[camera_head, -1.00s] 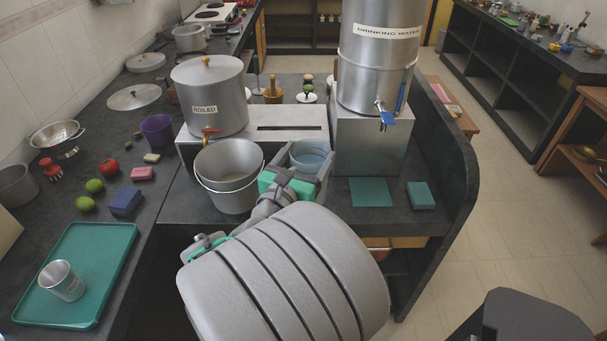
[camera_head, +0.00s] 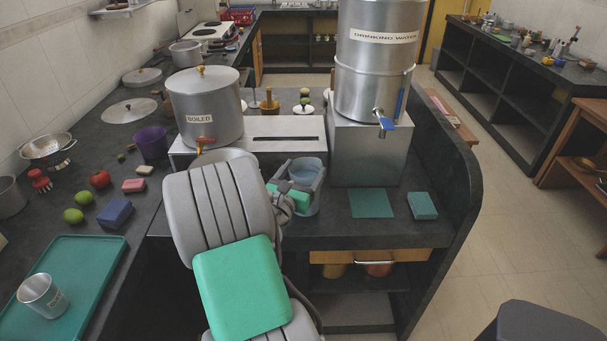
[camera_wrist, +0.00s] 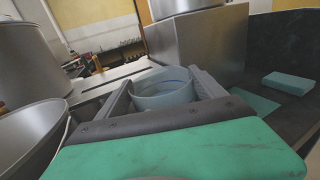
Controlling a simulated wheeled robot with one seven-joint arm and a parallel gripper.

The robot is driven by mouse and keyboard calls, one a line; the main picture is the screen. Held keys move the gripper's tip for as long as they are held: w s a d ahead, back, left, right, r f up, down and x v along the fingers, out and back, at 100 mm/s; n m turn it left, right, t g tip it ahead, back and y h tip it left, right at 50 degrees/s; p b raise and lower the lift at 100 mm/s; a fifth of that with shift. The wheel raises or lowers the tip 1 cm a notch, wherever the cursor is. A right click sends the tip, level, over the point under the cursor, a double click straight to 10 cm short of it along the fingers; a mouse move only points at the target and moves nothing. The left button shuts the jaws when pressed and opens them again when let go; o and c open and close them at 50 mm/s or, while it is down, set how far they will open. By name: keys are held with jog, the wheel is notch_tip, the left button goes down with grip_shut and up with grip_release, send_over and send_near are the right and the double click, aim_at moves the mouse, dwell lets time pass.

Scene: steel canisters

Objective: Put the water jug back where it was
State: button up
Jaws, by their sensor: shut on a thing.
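The water jug is a pale blue, see-through vessel (camera_head: 304,171) at the middle of the counter, in front of the low steel stand. My gripper (camera_head: 303,182) is shut on it, with one grey finger on each side. The wrist view shows the jug (camera_wrist: 163,90) upright between the fingers, its round rim open to the top. A flat green square mat (camera_head: 371,204) lies bare on the counter to the right of the jug, below the tap of the drinking water canister (camera_head: 376,75).
A boiled-water canister (camera_head: 203,105) stands on the low steel stand (camera_head: 285,140). A steel pail (camera_wrist: 30,135) is close on the left, mostly behind my arm in the head view. A green block (camera_head: 422,206) lies right of the mat. The counter's raised edge (camera_head: 455,175) bounds the right.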

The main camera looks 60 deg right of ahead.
jog(key=shift+r, duration=0.1)
jog(key=o, duration=2.1)
jog(key=shift+f, duration=0.2)
jog(key=shift+c, duration=0.2)
